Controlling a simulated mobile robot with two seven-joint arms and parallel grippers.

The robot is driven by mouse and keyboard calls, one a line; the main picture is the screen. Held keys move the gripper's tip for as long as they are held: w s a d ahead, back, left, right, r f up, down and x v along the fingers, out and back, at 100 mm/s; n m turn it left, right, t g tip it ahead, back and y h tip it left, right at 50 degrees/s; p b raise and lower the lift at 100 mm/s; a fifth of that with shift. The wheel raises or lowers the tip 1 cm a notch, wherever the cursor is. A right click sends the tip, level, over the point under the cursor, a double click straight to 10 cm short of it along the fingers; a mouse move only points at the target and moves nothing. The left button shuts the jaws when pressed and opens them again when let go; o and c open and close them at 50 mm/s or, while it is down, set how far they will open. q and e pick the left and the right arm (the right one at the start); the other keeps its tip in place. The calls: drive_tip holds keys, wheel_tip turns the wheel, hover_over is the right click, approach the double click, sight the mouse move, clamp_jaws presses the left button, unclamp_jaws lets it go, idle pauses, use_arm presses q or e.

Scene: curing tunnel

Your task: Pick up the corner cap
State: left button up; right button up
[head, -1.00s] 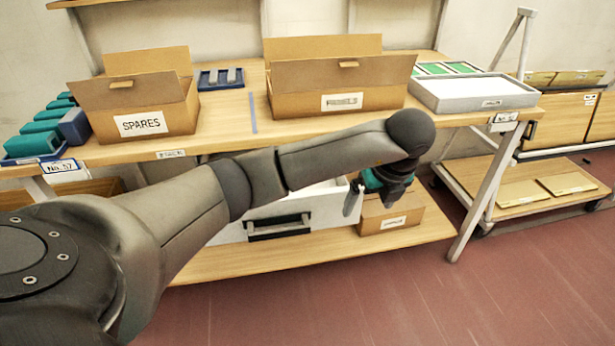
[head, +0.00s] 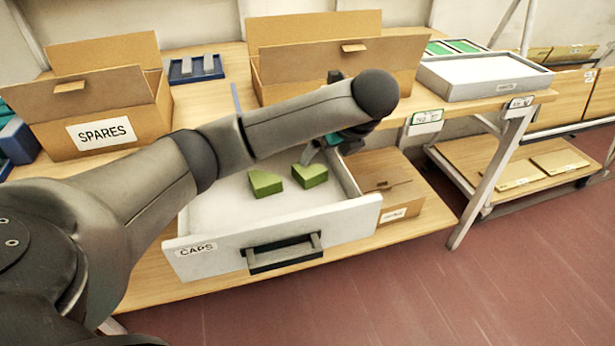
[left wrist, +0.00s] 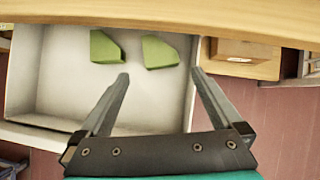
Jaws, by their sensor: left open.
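Two green corner caps lie in the open white drawer (head: 355,205) labelled CAPS, under the bench top. The left cap (head: 265,183) and the right cap (head: 309,174) lie a little apart, near the drawer's right half. In the left wrist view the caps show at the far part of the drawer, one at the left (left wrist: 104,47) and one at the right (left wrist: 159,52). My left gripper (left wrist: 160,78) is open and empty, its fingers apart and short of the caps in that view. In the head view my forearm partly hides it. My right gripper is not in view.
The bench top's edge (left wrist: 200,18) crosses above the drawer in the wrist view. A SPARES carton (head: 60,112), another open carton (head: 335,65) and a white tray (head: 485,82) stand on the bench. A closed carton (head: 385,180) sits right of the drawer.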

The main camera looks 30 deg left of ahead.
sight(311, 169)
use_arm(q)
drive_tip(key=b+x, duration=0.1)
drive_tip(key=x, duration=0.3)
drive_tip(key=shift+a+f, duration=0.15)
drive_tip(key=shift+f, duration=0.2)
drive_tip(key=shift+b+x, duration=0.45)
drive_tip(key=shift+x, duration=0.45)
drive_tip(key=shift+b+x, duration=0.7)
drive_tip(key=shift+x, duration=1.15)
drive_tip(key=shift+b+x, duration=0.3)
drive_tip(key=shift+x, duration=0.5)
drive_tip(key=shift+w+r, duration=0.1)
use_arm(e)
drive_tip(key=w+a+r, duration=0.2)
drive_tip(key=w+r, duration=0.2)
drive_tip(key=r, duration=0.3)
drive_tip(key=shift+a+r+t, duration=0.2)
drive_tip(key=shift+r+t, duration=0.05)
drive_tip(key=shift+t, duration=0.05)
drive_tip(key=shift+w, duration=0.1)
use_arm(q)
drive_tip(key=c, duration=1.1)
drive_tip(key=shift+c, duration=0.3)
drive_tip(key=shift+r, duration=0.1)
